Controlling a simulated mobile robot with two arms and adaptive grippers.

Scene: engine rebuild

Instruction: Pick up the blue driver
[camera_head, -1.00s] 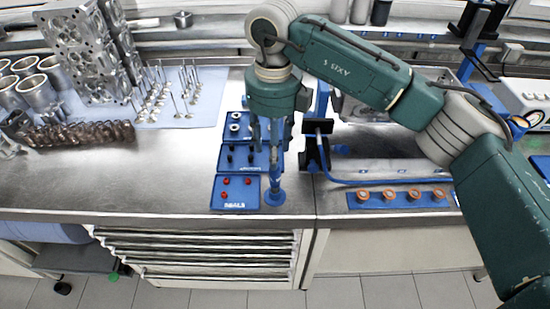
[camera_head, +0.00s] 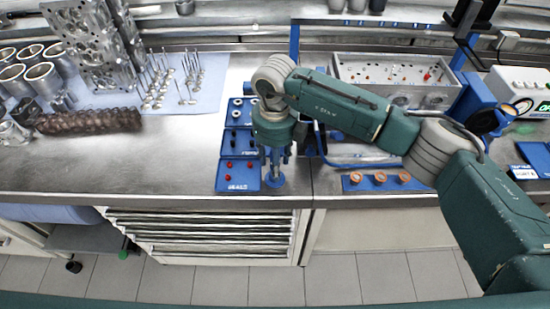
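The blue driver (camera_head: 275,181) appears upright on the steel bench at the right edge of the blue SEALS tray, its round blue foot showing. My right gripper (camera_head: 275,158) comes in from the right and points down directly over it. The gripper body and fingers hide the driver's upper part. Blue finger parts and the driver overlap, so I cannot tell whether the fingers touch or grip it. My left gripper is not in view.
Blue trays (camera_head: 238,178) with red seals and dark parts lie just left of the driver. A blue strip with orange-topped parts (camera_head: 380,181) lies to the right.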

